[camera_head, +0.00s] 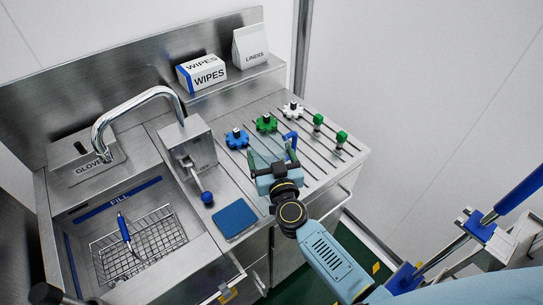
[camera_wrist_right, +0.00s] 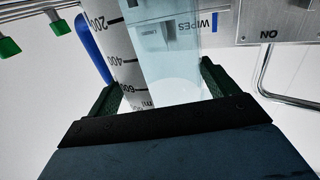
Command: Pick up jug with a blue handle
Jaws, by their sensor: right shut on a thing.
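The clear jug (camera_head: 266,152) with a blue handle (camera_head: 290,140) is at the front of the slotted rack on the steel counter. In the right wrist view the see-through jug (camera_wrist_right: 160,60) shows black volume marks, with its blue handle (camera_wrist_right: 94,48) on the left. My right gripper (camera_head: 271,162) has its dark green fingers on either side of the jug. In the right wrist view the gripper (camera_wrist_right: 165,88) is shut on the jug's body. Whether the jug touches the rack cannot be told. My left gripper is not in view.
Blue (camera_head: 237,139), green (camera_head: 266,122) and white (camera_head: 293,110) knobbed pieces and two green-topped pegs (camera_head: 341,137) stand on the rack behind. A faucet (camera_head: 135,100), a sink with a wire basket (camera_head: 140,245) and a blue pad (camera_head: 234,218) lie left. A wipes box (camera_head: 203,74) is on the shelf.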

